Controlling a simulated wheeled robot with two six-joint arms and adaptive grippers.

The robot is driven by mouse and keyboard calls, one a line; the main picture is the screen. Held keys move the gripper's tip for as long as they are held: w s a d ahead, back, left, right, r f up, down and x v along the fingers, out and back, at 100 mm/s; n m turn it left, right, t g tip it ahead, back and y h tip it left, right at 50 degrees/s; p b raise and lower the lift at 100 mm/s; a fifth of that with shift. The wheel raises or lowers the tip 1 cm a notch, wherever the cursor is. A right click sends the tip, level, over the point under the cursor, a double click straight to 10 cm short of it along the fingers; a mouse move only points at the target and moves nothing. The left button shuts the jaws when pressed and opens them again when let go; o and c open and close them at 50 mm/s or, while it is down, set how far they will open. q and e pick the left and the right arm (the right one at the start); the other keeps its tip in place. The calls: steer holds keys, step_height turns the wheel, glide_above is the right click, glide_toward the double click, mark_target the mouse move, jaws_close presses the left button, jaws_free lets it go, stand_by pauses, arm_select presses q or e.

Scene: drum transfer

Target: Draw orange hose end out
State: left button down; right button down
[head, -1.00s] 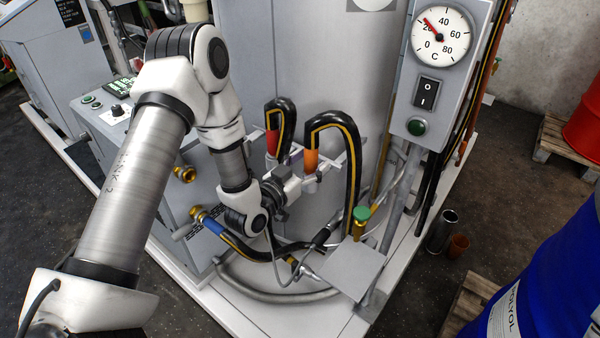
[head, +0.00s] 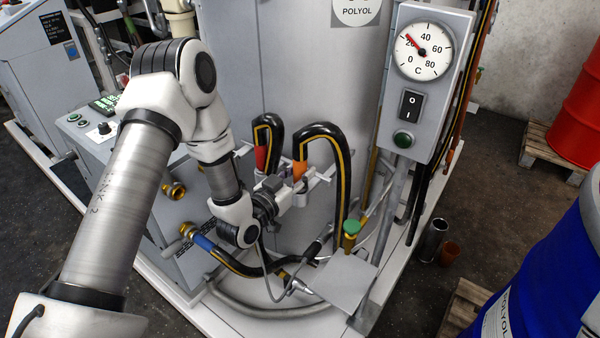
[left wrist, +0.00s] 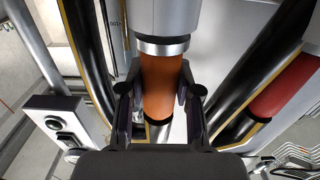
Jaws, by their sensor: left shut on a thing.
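The orange hose end (head: 299,171) is the orange sleeve on a black hose with a yellow stripe, which arches up and over to the right. My left gripper (head: 294,187) is shut on this sleeve. In the left wrist view, the fingers (left wrist: 160,100) of my left gripper lie on both sides of the orange sleeve (left wrist: 160,78). There, a bright metal ring (left wrist: 162,45) sits between the sleeve and a grey cylinder (left wrist: 165,17). I cannot tell how deep the end sits in its holder. My right gripper is not in view.
A red hose end (head: 260,158) hangs just left, and shows at right in the left wrist view (left wrist: 287,86). A blue-sleeved hose (head: 203,242) runs below. A green-capped brass fitting (head: 350,235) and a gauge box (head: 424,85) stand right. A blue drum (head: 545,280) is at front right.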

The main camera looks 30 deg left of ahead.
mark_target(296, 164)
arm_select(q)
steer(key=shift+r+p, duration=1.1)
steer(key=shift+r, duration=0.7)
step_height(296, 164, up, 4)
steer(key=p, duration=0.3)
steer(key=shift+f, duration=0.1)
